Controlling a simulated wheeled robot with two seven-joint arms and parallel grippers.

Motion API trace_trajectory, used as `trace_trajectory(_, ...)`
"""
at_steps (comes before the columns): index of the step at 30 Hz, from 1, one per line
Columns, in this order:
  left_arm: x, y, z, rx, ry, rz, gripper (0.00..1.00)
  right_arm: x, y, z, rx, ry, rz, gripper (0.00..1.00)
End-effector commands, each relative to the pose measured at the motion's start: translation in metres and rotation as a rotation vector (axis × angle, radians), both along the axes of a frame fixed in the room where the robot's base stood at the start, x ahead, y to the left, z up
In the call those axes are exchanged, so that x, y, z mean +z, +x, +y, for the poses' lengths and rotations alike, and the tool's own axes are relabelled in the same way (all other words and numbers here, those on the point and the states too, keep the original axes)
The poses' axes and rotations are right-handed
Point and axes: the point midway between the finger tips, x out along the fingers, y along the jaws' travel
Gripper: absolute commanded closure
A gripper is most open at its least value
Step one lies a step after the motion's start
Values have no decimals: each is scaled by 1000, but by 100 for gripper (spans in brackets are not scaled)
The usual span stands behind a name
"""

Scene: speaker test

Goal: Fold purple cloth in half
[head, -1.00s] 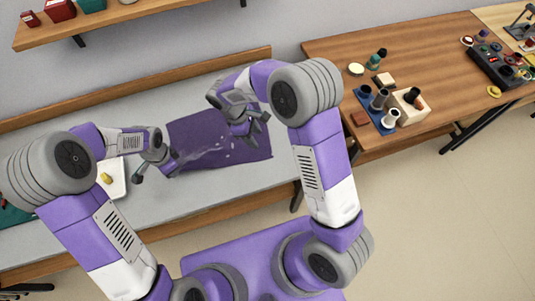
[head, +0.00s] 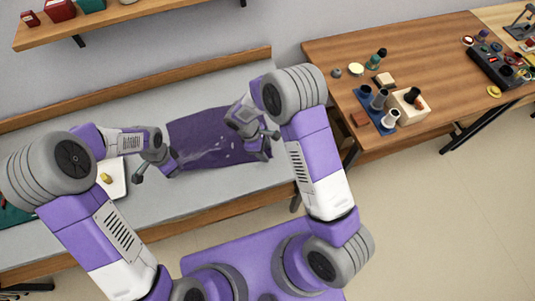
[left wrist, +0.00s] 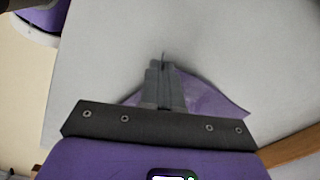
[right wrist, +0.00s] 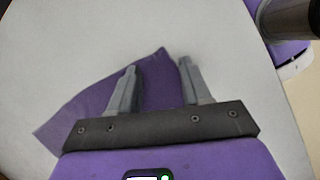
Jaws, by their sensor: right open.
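The purple cloth (head: 205,125) lies spread flat on the grey table, with pale marks near its front edge. My left gripper (head: 176,166) is at its front left corner. In the left wrist view its fingers (left wrist: 165,68) are together, with purple cloth (left wrist: 215,100) showing around them, so they appear shut on that corner. The exact grip is hidden. My right gripper (head: 264,152) is low over the cloth's front right corner. In the right wrist view its fingers (right wrist: 157,64) are open, with a cloth corner (right wrist: 158,75) between them.
A white tray (head: 118,186) with a yellow item (head: 105,178) sits left of my left gripper. A wooden ledge (head: 130,84) runs along the table's back. A wooden table (head: 430,60) with several small objects stands to the right. The grey surface behind the cloth is clear.

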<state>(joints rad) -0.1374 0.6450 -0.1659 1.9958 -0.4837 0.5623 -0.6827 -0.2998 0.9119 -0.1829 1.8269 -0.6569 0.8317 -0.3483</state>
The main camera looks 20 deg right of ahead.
Motion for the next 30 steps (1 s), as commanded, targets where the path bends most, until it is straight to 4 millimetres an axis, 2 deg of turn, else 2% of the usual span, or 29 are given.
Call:
trace_trajectory(9,0,0,0,0,0,0,100,-2,-1,-1,0,0,1,53)
trace_trajectory(27,0,0,0,0,0,0,100,-2,-1,-1,-1,0,2,99)
trace_trajectory(30,0,0,0,0,0,0,100,-2,-1,-1,-1,0,2,100)
